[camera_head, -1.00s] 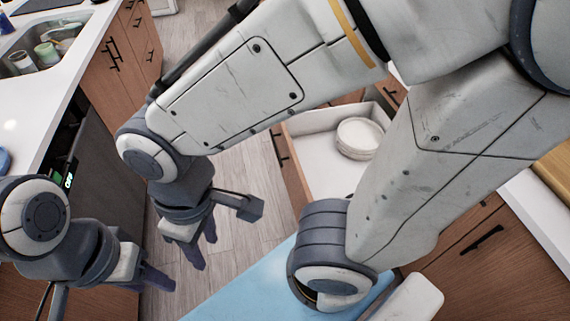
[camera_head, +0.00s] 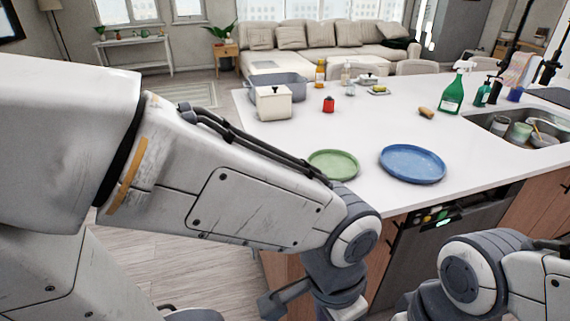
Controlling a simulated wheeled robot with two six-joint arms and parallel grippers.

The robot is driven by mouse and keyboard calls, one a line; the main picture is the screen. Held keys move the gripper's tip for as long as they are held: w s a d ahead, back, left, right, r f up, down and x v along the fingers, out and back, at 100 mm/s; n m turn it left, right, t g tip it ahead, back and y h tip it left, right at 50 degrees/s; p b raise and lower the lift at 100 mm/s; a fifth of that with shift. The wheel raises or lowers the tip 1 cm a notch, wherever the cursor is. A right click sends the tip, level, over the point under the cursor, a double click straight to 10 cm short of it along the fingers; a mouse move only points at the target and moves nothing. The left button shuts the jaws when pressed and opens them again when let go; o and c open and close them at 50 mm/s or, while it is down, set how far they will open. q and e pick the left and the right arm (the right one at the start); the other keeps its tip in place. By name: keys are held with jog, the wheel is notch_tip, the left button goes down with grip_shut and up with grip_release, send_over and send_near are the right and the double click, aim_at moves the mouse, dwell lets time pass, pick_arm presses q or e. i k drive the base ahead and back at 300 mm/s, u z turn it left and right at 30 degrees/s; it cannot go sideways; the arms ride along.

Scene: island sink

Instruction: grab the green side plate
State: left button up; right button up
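The green side plate (camera_head: 334,164) lies flat on the white island counter (camera_head: 290,139), near its front edge. My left arm crosses in front, and its forearm and wrist cover a bit of the plate's near rim. My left wrist (camera_head: 352,238) is below and just right of the plate, in front of the counter. The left gripper points down at the bottom edge, and its fingers are cut off. My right wrist (camera_head: 468,275) is at the lower right, and its gripper fingers are out of the frame. Nothing touches the plate that I can see.
A larger blue plate (camera_head: 412,163) lies right of the green one. Behind are a white canister (camera_head: 273,103), a grey tub (camera_head: 288,84) and a small red jar (camera_head: 328,104). A green spray bottle (camera_head: 452,94) stands near the sink (camera_head: 500,122). The counter between is clear.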

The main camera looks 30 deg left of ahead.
aim_at(340, 165)
jog(key=z, duration=1.1)
jog(key=i, duration=0.8)
jog(key=u, duration=2.95)
